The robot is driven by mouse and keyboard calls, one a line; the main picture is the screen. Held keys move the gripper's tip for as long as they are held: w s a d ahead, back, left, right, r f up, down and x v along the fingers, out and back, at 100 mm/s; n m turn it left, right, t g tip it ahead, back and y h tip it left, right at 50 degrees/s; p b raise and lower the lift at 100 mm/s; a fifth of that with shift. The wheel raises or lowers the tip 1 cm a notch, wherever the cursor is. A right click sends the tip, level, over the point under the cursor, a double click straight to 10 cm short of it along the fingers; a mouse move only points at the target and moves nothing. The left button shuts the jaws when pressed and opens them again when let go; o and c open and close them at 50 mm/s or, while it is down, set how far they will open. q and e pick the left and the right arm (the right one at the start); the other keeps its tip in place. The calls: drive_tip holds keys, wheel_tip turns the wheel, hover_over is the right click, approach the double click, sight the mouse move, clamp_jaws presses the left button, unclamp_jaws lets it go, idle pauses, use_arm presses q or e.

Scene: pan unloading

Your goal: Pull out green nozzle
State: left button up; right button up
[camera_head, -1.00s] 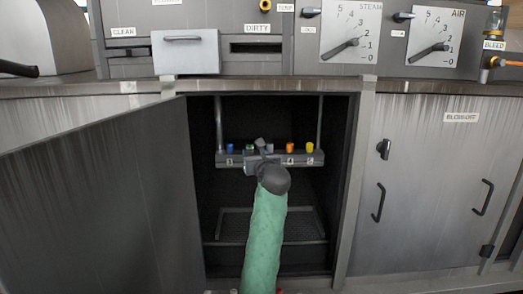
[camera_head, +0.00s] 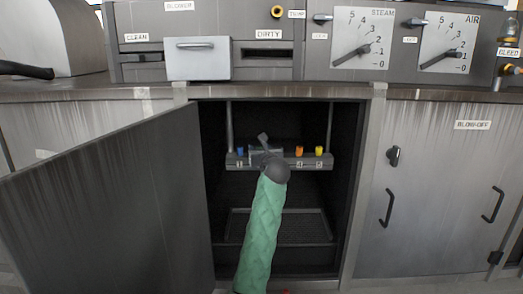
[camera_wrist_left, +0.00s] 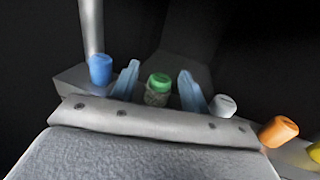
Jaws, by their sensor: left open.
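The green nozzle (camera_wrist_left: 158,86) stands upright in the rack in the left wrist view, between a blue and a white nozzle. My left gripper (camera_wrist_left: 159,84) is open, its two bluish fingers on either side of the green cap, with visible gaps. In the head view my left gripper (camera_head: 262,152) is inside the open cabinet at the rack (camera_head: 308,162) and hides the green nozzle there. My right gripper is not in view.
A blue nozzle (camera_wrist_left: 100,68), a white nozzle (camera_wrist_left: 222,106) and an orange nozzle (camera_wrist_left: 279,131) stand close by in the rack. A yellow nozzle (camera_head: 319,151) is at its right end. The open cabinet door (camera_head: 110,200) is on the left. A wire shelf lies below.

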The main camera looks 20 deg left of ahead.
sight(260, 147)
use_arm(q)
clamp_jaws()
idle(0.4)
drive_tip(key=shift+r+p, duration=0.6)
drive_tip(key=shift+r, duration=0.25)
idle(0.5)
drive_tip(key=shift+r+p, duration=1.25)
drive_tip(key=shift+r, duration=0.85)
